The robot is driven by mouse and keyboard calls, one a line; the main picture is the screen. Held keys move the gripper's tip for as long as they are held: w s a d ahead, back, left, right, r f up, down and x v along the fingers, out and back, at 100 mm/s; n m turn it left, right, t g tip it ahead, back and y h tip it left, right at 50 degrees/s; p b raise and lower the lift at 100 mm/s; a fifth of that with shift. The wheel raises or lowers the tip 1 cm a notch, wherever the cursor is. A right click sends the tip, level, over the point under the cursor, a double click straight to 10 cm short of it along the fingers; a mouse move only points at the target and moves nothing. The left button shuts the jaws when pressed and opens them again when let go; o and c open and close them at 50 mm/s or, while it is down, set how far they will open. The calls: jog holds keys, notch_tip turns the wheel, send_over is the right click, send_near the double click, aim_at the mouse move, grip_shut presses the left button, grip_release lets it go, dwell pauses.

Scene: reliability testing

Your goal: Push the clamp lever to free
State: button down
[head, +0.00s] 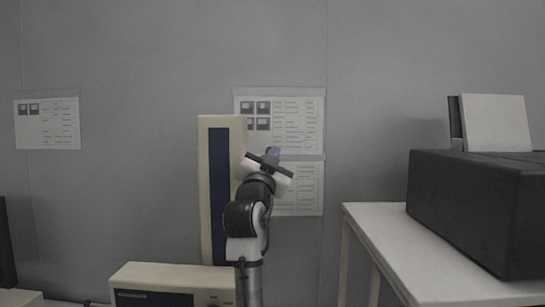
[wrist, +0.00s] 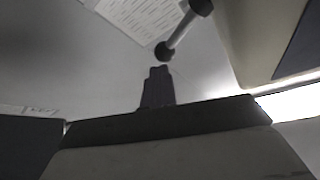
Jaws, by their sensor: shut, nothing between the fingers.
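A lever, a short grey rod with black ball ends (wrist: 181,33), shows at the top centre of the wrist view, slanting up to the right. I take it to be the clamp lever. In the head view I cannot make it out. My gripper (wrist: 157,72) is shut and empty, its dark fingers pointing up towards the lever's lower ball. A small gap shows between fingertips and ball, but I cannot judge the depth.
The tall cream machine (head: 207,190) with a dark blue panel also fills the upper right of the wrist view (wrist: 252,35). Its low base (head: 165,278) is in front. A white table (head: 385,235) with a black box (head: 470,205) stands right. Printed sheets (head: 305,110) hang behind.

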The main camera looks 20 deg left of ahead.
jog(key=shift+d+f+m+g+h+b, duration=0.15)
jog(key=shift+f+m+h+b, duration=0.2)
jog(key=shift+m, duration=0.35)
jog(key=shift+a+f+m+g+h+b, duration=0.1)
jog(key=shift+f+m+g+h+b, duration=0.15)
jog(key=shift+m+h, duration=0.35)
jog(key=shift+w+f+b, duration=0.1)
jog(key=shift+f+b, duration=0.25)
jog(key=shift+f, duration=0.15)
dwell(1.4)
dwell(0.6)
